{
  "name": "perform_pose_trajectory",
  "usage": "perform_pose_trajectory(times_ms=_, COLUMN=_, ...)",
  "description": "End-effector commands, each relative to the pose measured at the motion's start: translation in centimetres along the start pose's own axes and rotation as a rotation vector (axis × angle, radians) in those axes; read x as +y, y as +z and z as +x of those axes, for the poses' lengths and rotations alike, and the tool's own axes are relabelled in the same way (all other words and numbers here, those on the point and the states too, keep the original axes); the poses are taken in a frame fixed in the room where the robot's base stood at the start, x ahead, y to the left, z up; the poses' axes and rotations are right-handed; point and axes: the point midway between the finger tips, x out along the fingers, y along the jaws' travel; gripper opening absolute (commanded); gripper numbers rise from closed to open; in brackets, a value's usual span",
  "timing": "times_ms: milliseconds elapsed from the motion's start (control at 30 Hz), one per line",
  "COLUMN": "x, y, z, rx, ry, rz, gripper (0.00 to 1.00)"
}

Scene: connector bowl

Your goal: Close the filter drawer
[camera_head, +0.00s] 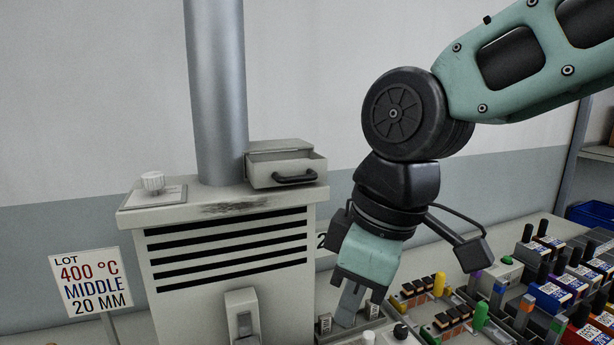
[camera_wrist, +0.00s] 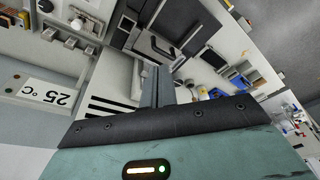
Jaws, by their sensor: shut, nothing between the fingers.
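The filter drawer (camera_head: 290,172) is a grey box front with a black bar handle (camera_head: 295,178), on top of the furnace-like cabinet (camera_head: 228,250), right of the metal pipe. It stands pulled out of its housing (camera_head: 279,146), with part of its inside showing. My gripper (camera_head: 349,308) points down, to the right of the cabinet and lower than the drawer, apart from both. Its fingers are shut and empty; they also show in the wrist view (camera_wrist: 157,78). A dark handle-like shape lies beyond the fingertips there; I cannot tell whether it is the drawer's.
A knob on a plate (camera_head: 153,183) sits on the cabinet's left top. A lot sign (camera_head: 91,282) stands at left. Below and right of my gripper, the bench is crowded with connector blocks (camera_head: 428,290) and coloured parts. The wall space above the drawer is clear.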

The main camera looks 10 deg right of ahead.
Motion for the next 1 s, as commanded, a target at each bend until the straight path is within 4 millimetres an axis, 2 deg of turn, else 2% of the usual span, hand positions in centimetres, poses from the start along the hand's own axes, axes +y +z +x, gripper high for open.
perform_pose_trajectory(times_ms=33, x=1.5, y=-2.0, z=-2.4, rx=0.062, ry=0.016, rz=-0.088, gripper=0.0)
perform_pose_trajectory(times_ms=100, x=3.3, y=-3.8, z=-6.1, rx=0.128, ry=0.039, rz=-0.223, gripper=0.0)
perform_pose_trajectory(times_ms=200, x=5.5, y=-5.3, z=-11.4, rx=0.206, ry=0.088, rz=-0.402, gripper=0.0)
perform_pose_trajectory(times_ms=300, x=7.0, y=-5.8, z=-15.7, rx=0.258, ry=0.136, rz=-0.542, gripper=0.0)
perform_pose_trajectory(times_ms=433, x=8.0, y=-5.8, z=-18.9, rx=0.291, ry=0.179, rz=-0.652, gripper=0.0)
perform_pose_trajectory(times_ms=533, x=8.2, y=-5.8, z=-19.6, rx=0.299, ry=0.191, rz=-0.683, gripper=0.0)
perform_pose_trajectory(times_ms=667, x=8.3, y=-6.2, z=-18.7, rx=0.297, ry=0.19, rz=-0.688, gripper=0.0)
perform_pose_trajectory(times_ms=1000, x=8.8, y=-8.4, z=-12.4, rx=0.294, ry=0.187, rz=-0.686, gripper=0.0)
